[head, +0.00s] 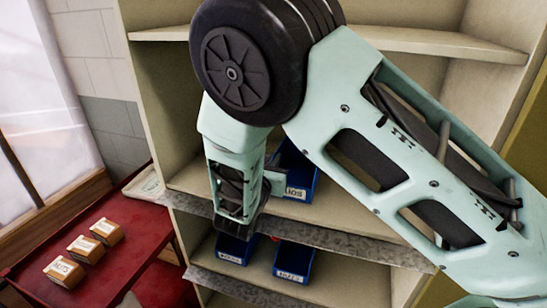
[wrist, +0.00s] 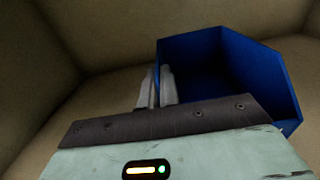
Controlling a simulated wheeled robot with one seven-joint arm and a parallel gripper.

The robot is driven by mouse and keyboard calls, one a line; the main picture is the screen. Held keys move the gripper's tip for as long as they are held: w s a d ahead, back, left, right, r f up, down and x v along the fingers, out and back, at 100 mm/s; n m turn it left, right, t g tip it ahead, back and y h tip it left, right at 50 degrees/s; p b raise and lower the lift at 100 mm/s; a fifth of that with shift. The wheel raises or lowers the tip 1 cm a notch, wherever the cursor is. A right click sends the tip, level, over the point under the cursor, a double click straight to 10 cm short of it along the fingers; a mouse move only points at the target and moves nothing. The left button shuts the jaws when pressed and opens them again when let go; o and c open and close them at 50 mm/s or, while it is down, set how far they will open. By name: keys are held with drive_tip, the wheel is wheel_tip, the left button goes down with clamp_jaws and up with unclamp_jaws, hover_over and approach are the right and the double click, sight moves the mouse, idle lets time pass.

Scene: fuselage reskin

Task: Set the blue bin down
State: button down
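A blue bin (head: 301,184) with a white label is at the middle shelf of the cabinet, partly hidden behind my arm. In the wrist view the same blue bin (wrist: 262,80) opens toward the camera at the right. My gripper (wrist: 157,88) is at the bin's left wall, with one finger on each side and almost no gap between them. It appears shut on that wall. In the head view the fingertips are mostly hidden by my wrist. Whether the bin's base touches the shelf (head: 345,210) cannot be told.
Two more blue bins (head: 235,249) (head: 293,262) sit on the shelf below. Several small cardboard boxes, one at the front (head: 65,271), stand on a red table (head: 130,255) at left. Cabinet walls enclose the bin. The shelf right of the bin looks clear.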

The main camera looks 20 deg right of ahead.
drive_tip(key=shift+f, duration=0.2)
drive_tip(key=c, duration=2.1)
unclamp_jaws()
drive_tip(key=shift+f, duration=0.1)
drive_tip(key=o, duration=0.5)
drive_tip(key=shift+c, duration=0.2)
